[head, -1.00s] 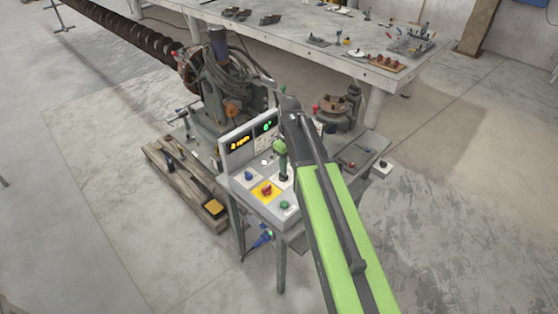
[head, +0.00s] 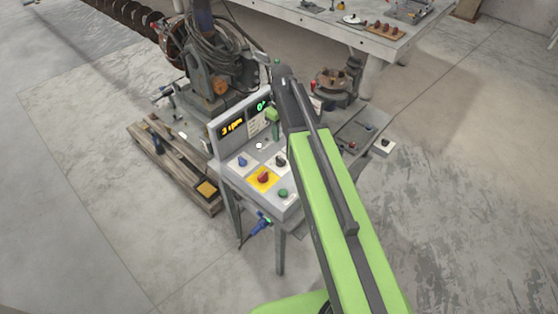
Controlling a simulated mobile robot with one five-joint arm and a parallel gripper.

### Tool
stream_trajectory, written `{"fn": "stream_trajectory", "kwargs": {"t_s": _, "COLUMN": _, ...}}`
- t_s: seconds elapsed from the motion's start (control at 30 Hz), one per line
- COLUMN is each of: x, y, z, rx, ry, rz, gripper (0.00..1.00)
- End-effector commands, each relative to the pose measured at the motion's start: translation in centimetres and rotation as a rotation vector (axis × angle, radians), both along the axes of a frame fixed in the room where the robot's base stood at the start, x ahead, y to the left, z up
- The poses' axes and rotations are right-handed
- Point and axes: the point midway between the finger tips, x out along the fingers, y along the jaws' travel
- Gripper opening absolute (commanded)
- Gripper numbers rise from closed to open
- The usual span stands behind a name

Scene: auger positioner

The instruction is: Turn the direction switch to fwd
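The control panel (head: 228,178) stands on a small bench below my arm. It carries a blue knob (head: 242,162), a black knob (head: 280,161), a red knob (head: 264,177) on a yellow plate, a green button (head: 283,193) and a white button (head: 259,146). The labels are too small to read, so I cannot tell which knob is the direction switch or where it points. My gripper (head: 276,137) hangs above the black knob in the picture and looks apart from it. Its fingers are small and dark; I cannot tell whether they are open.
A yellow display (head: 232,127) and a green display (head: 261,106) face me behind the knobs. The geared machine (head: 212,75) with cables stands behind the panel. A wooden pallet (head: 165,165) lies to the left. A long table (head: 345,25) stands behind. Open floor lies in front.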

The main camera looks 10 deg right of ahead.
Motion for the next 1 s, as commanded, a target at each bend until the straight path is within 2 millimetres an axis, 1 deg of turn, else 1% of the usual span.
{"fn": "stream_trajectory", "kwargs": {"t_s": 0.03, "x": 0.0, "y": 0.0, "z": -2.1, "rx": 0.000, "ry": 0.000, "rz": 0.000, "gripper": 0.36}}
{"fn": "stream_trajectory", "kwargs": {"t_s": 0.1, "x": 0.0, "y": 0.1, "z": -3.6, "rx": 0.000, "ry": 0.000, "rz": 0.001, "gripper": 0.36}}
{"fn": "stream_trajectory", "kwargs": {"t_s": 0.5, "x": 0.0, "y": 0.1, "z": -11.7, "rx": 0.000, "ry": 0.000, "rz": 0.001, "gripper": 0.36}}
{"fn": "stream_trajectory", "kwargs": {"t_s": 0.6, "x": 0.0, "y": 0.1, "z": -13.4, "rx": 0.000, "ry": 0.000, "rz": 0.001, "gripper": 0.36}}
{"fn": "stream_trajectory", "kwargs": {"t_s": 0.73, "x": 0.0, "y": 0.2, "z": -14.4, "rx": 0.000, "ry": 0.000, "rz": 0.002, "gripper": 0.36}}
{"fn": "stream_trajectory", "kwargs": {"t_s": 1.0, "x": 0.0, "y": 0.2, "z": -14.2, "rx": 0.000, "ry": 0.000, "rz": 0.002, "gripper": 0.36}}
